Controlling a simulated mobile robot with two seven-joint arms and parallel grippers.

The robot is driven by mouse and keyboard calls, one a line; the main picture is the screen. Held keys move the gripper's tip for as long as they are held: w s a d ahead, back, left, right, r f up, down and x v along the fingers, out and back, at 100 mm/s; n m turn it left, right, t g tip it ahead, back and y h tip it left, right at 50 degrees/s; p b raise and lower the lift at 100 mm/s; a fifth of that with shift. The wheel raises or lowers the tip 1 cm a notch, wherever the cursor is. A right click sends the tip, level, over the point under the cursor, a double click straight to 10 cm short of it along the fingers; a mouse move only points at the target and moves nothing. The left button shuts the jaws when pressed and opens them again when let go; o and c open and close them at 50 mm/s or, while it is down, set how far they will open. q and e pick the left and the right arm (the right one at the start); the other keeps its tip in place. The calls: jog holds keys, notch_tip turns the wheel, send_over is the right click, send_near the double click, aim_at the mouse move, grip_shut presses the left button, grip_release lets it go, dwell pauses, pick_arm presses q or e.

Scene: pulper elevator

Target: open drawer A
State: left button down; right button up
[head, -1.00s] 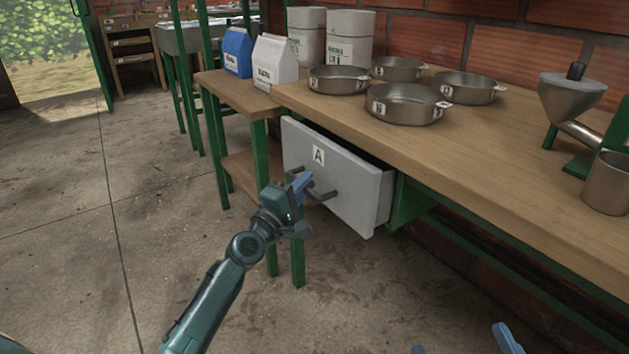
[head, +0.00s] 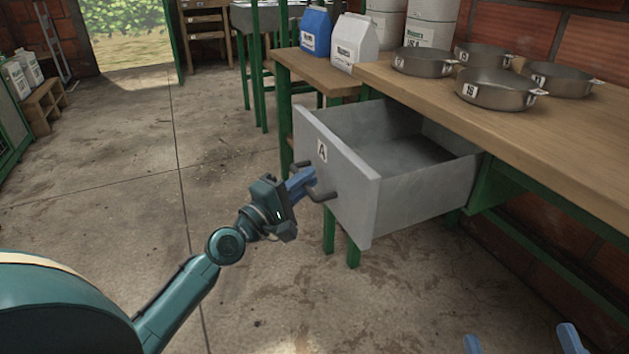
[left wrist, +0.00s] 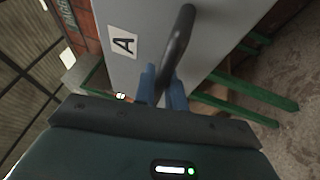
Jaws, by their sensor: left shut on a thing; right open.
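Drawer A (head: 345,190) is a grey drawer under the wooden bench, pulled well out, with its inside visible and empty. Its front carries a label "A" and a dark bar handle (head: 322,194). My left gripper (head: 303,184) is at the handle, its blue fingers shut on it. In the left wrist view, the handle (left wrist: 176,45) runs up from between the fingers (left wrist: 163,88), with the drawer front (left wrist: 150,20) behind. My right gripper (head: 522,343) shows only its two blue fingertips at the bottom edge, apart and empty.
The wooden bench (head: 560,140) holds several metal pans (head: 497,90) and white sacks (head: 430,30). A lower side table (head: 310,70) holds a blue bag (head: 315,31) and a white bag (head: 355,43). The concrete floor (head: 110,190) to the left is clear.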

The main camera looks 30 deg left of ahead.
pick_arm(q)
jog(key=c, duration=1.5)
grip_release()
jog(key=shift+o, duration=0.2)
pick_arm(e)
jog(key=shift+f, duration=0.2)
pick_arm(q)
jog(key=shift+s, duration=0.1)
jog(key=shift+s+a+f, duration=0.15)
jog(key=shift+s, duration=0.1)
jog(key=b+v, duration=0.5)
jog(key=v, duration=0.7)
jog(key=shift+s+b, duration=0.2)
jog(key=shift+b, duration=0.15)
pick_arm(e)
notch_tip(320, 180, up, 7)
jog(key=n+t+y, duration=0.1)
jog(key=n+y, duration=0.6)
jog(key=shift+d, duration=0.35)
